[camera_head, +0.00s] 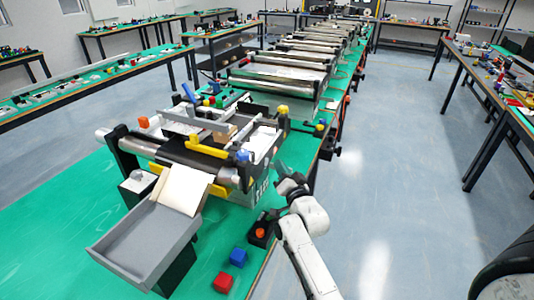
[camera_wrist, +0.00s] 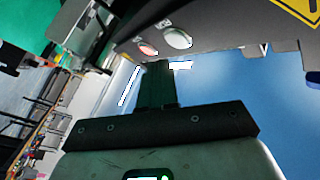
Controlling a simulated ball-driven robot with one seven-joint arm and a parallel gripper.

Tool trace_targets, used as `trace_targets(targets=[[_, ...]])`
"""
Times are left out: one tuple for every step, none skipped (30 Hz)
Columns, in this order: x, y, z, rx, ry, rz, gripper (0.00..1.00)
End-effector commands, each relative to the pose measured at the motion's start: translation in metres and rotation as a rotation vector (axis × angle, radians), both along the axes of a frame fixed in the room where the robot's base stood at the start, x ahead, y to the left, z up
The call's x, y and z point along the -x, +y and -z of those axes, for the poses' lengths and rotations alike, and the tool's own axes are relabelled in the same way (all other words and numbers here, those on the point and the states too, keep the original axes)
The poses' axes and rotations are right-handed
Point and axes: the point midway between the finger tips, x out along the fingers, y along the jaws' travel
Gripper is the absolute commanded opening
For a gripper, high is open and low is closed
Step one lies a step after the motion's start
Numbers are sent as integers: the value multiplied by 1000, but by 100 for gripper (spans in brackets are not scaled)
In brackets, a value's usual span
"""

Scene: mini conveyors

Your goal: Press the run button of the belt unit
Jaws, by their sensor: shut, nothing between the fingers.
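The belt unit (camera_head: 190,156) stands on the green table, with rollers, a dark belt and yellow and blue parts on top. In the wrist view its dark side panel (camera_wrist: 235,22) carries two round buttons: a reddish one (camera_wrist: 147,48) and a pale whitish one (camera_wrist: 177,38). I read no labels telling which is the run button. My gripper (camera_wrist: 157,68) is shut and empty, its fingertips just below the two buttons in the picture; contact cannot be told. In the head view my gripper (camera_head: 283,172) is beside the unit's right side, and the buttons are not distinguishable.
A grey tray (camera_head: 118,246) is at the unit's front, below a cream chute (camera_head: 181,190). A black box with an orange button (camera_head: 260,233), a blue cube (camera_head: 238,257) and a red cube (camera_head: 223,282) lie near the table's right edge.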

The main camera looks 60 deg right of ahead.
Motion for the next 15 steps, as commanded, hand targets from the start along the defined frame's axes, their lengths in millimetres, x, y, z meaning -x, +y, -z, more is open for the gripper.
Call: trace_targets(targets=[[-2,1,-6,-1,2,-2,0],[-3,1,-6,-1,2,-2,0],[-4,2,-5,-1,2,-2,0],[-4,2,-5,0,1,-2,0],[-5,2,-4,-1,2,-2,0],[-5,3,-4,0,2,-1,0],[-6,3,-4,0,1,0,0],[-6,3,-3,0,2,-1,0],[-7,4,-2,-1,3,-2,0],[-7,4,-2,0,2,-1,0],[-7,4,-2,1,1,-1,0],[-7,4,-1,1,1,-1,0],[-7,4,-1,1,0,-1,0],[-7,4,-1,1,0,-1,0],[-7,4,0,1,1,0,0]])
